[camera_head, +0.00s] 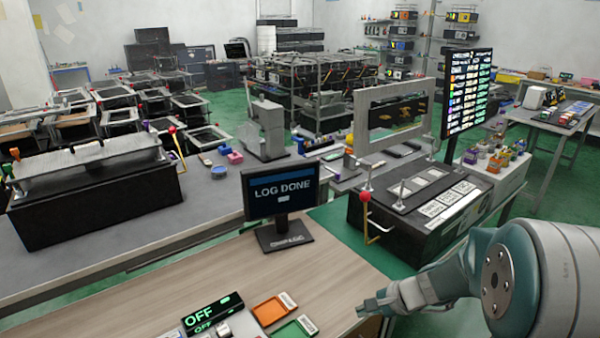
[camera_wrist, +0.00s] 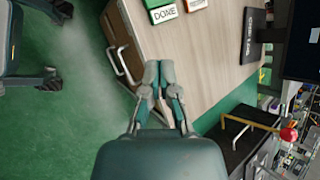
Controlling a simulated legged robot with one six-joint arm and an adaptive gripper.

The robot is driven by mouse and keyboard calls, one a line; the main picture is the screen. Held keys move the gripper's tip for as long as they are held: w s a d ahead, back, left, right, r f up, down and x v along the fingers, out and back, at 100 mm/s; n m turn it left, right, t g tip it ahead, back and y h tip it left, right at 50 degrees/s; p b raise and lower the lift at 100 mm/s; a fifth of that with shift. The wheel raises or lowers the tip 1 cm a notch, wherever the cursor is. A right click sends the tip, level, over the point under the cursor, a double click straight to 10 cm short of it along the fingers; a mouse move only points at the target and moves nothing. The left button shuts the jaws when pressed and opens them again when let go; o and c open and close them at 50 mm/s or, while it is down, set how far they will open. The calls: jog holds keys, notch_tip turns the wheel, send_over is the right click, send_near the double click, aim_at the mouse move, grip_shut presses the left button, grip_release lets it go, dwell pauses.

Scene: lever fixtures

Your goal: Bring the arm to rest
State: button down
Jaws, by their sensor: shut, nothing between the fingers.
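My arm reaches in from the lower right of the head view, and my gripper (camera_head: 368,309) is by the right front corner of the wooden desk (camera_head: 150,290). In the wrist view my gripper (camera_wrist: 159,68) has its fingertips together with nothing between them. The fingers overlap the desk's edge in that picture; I cannot tell whether they touch it.
A lever fixture with a red knob (camera_head: 365,197) stands behind my arm. Green floor (camera_wrist: 90,120) lies open beside the desk.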

jog(key=s+r+n+t+h, duration=0.2)
jog(key=s+r+n+h, duration=0.5)
jog(key=s+r+n, duration=0.5)
jog(key=shift+s+d+r+n+h, duration=0.4)
jog(key=shift+s+r, duration=2.1)
jog(key=shift+s, duration=1.85)
